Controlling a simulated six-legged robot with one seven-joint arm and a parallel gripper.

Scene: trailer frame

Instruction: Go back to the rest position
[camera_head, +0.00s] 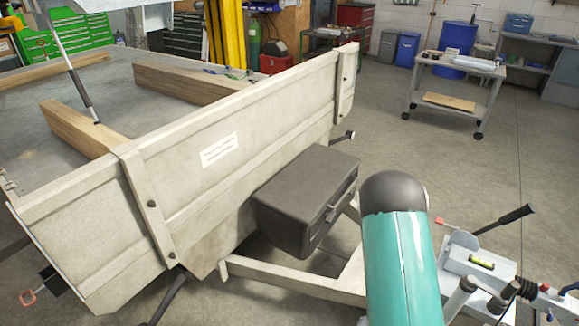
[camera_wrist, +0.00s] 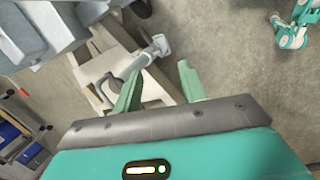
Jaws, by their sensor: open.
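My gripper (camera_wrist: 160,84) shows in the wrist view with its two green fingers apart. Nothing is between the fingers. Beyond them lie pale beams of the trailer frame (camera_wrist: 98,62) and a grey metal post with a clamp, and I see no contact with them. In the head view my teal arm link with a dark rounded cap stands at the lower right, in front of the trailer drawbar (camera_head: 290,280). My gripper is not visible in that view.
The trailer's side board (camera_head: 240,120) fills the left, with a dark storage box (camera_head: 308,200) in front. The drawbar coupling (camera_head: 480,262) is at the lower right. A wheeled cart (camera_head: 455,85) stands behind on open floor (camera_head: 390,130). Wooden beams (camera_head: 85,130) lie on the trailer bed.

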